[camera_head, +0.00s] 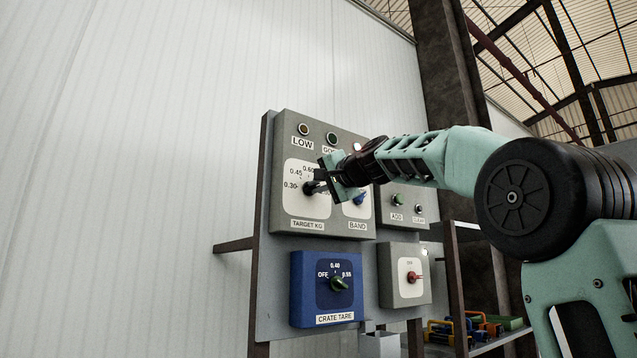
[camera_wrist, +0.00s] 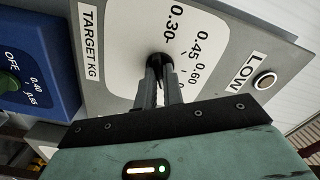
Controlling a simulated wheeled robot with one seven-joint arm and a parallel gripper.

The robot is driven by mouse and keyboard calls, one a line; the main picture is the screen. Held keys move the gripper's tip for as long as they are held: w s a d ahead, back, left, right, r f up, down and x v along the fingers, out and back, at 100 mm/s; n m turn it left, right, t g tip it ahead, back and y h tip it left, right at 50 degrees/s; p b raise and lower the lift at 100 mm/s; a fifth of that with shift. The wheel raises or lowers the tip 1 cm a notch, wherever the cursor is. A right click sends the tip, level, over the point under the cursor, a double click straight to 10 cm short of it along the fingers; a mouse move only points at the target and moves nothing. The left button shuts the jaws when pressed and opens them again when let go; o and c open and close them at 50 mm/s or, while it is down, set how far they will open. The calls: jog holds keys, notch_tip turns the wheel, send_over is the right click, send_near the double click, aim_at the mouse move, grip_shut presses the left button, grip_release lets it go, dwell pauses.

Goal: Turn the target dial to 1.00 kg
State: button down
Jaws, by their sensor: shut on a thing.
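The target dial's black knob (camera_head: 308,188) sits on a pale plate marked TARGET KG, in the grey upper box (camera_head: 284,140). In the wrist view the knob (camera_wrist: 158,58) shows just beyond my fingertips. My gripper (camera_head: 316,186) reaches in from the right and is shut on the knob; its two fingers (camera_wrist: 159,72) are close together on it. The marks 0.30, 0.45 and 0.60 show around the dial. I cannot tell which mark the knob points to.
The blue BAND knob (camera_head: 359,198) is close to my gripper on the right. LOW (camera_head: 304,129) and green lamps are above. A blue CRATE TARE box (camera_head: 300,290) and a grey box with a red switch (camera_head: 414,277) are below. Coloured crates stand on a rack (camera_head: 505,324).

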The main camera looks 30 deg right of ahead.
jog(key=m+p, duration=0.1)
jog(key=m, duration=0.4)
jog(key=shift+p, duration=0.4)
jog(key=shift+f+m, duration=0.1)
jog(key=shift+m, duration=0.3)
jog(key=c, duration=1.5)
grip_release()
jog(key=s+b, duration=0.1)
jog(key=s, duration=0.4)
jog(key=s+b, duration=0.2)
jog(key=s, duration=0.4)
jog(key=s+b, duration=0.1)
jog(key=s, duration=0.5)
jog(key=shift+s+d+b, duration=0.2)
jog(key=shift+d+b, duration=0.15)
